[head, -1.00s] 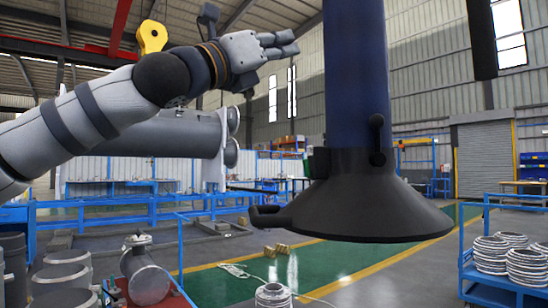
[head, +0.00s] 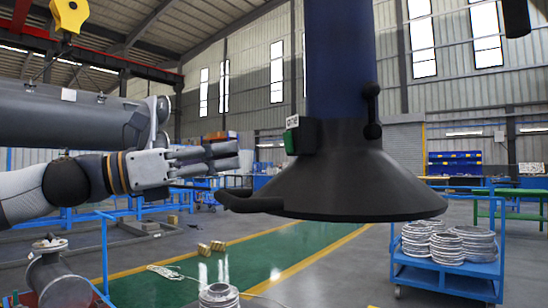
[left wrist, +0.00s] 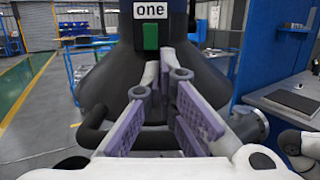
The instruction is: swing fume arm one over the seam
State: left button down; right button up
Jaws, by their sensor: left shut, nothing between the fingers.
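Fume arm one is a blue tube (head: 340,60) ending in a dark conical hood (head: 350,185), hanging right of centre in the head view. A green switch (head: 297,140) and a label sit on its collar; the label reads "one" in the left wrist view (left wrist: 158,10). A dark handle (head: 250,204) sticks out from the hood's left rim and also shows in the left wrist view (left wrist: 95,128). My left gripper (head: 236,156) is shut and empty, pointing right, above the handle and apart from it. In the left wrist view its purple-padded fingers (left wrist: 165,100) face the hood. I cannot make out a seam.
A large grey cylinder (head: 60,118) lies at the left behind my arm. A yellow hoist block (head: 70,14) hangs above it. A blue cart (head: 450,275) with metal rings stands at the right. Green floor lane (head: 240,258) is mostly open beneath the hood.

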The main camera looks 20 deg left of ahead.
pick_arm(q)
jog(key=b+x, duration=0.1)
jog(key=x, duration=0.8)
jog(key=shift+r, duration=0.1)
